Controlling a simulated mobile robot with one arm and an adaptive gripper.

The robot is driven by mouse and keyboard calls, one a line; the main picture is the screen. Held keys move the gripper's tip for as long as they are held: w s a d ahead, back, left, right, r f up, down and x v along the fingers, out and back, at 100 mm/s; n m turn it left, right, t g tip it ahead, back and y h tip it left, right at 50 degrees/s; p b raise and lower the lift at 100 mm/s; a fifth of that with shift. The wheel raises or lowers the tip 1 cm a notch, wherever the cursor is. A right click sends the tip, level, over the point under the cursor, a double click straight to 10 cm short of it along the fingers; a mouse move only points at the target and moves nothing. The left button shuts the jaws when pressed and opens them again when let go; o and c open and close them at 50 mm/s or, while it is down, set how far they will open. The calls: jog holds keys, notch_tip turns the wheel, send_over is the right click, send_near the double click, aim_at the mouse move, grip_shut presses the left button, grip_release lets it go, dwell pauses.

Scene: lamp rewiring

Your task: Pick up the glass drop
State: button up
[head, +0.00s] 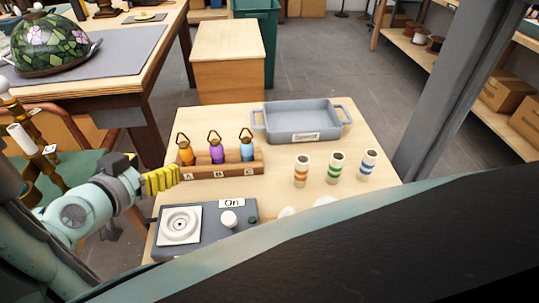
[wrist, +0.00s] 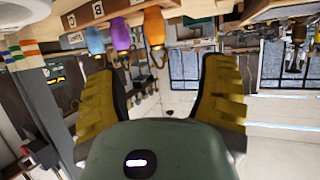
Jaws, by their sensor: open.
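Three glass drops with wire loops stand upright in a wooden rack (head: 222,170): an orange one (head: 185,150) over A, a purple one (head: 216,150) over B and a blue one (head: 247,146) over C. My gripper (head: 174,177) is just left of the rack, beside its A end, with yellow fingers. In the wrist view, which looks upside down, the fingers (wrist: 161,90) are apart with nothing between them. There the orange drop (wrist: 154,27), purple drop (wrist: 120,35) and blue drop (wrist: 95,38) show beyond the fingertips, near the top.
A grey tray (head: 303,122) stands at the back of the table. Three striped tubes, orange (head: 301,171), green (head: 336,168) and blue (head: 368,165), stand at right. A grey device (head: 215,236) with an "On" label is in front. Bare tabletop lies between rack and tubes.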

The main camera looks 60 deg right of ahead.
aim_at(182, 146)
jog(key=x, duration=0.4)
jog(key=shift+s, duration=0.15)
jog(key=shift+w+d, duration=0.2)
jog(key=shift+d, duration=0.6)
jog(key=shift+w+d, duration=0.15)
jog(key=shift+d, duration=0.65)
jog(key=shift+x, duration=1.5)
jog(key=shift+d, duration=0.1)
jog(key=shift+o, duration=0.3)
jog(key=c, duration=1.3)
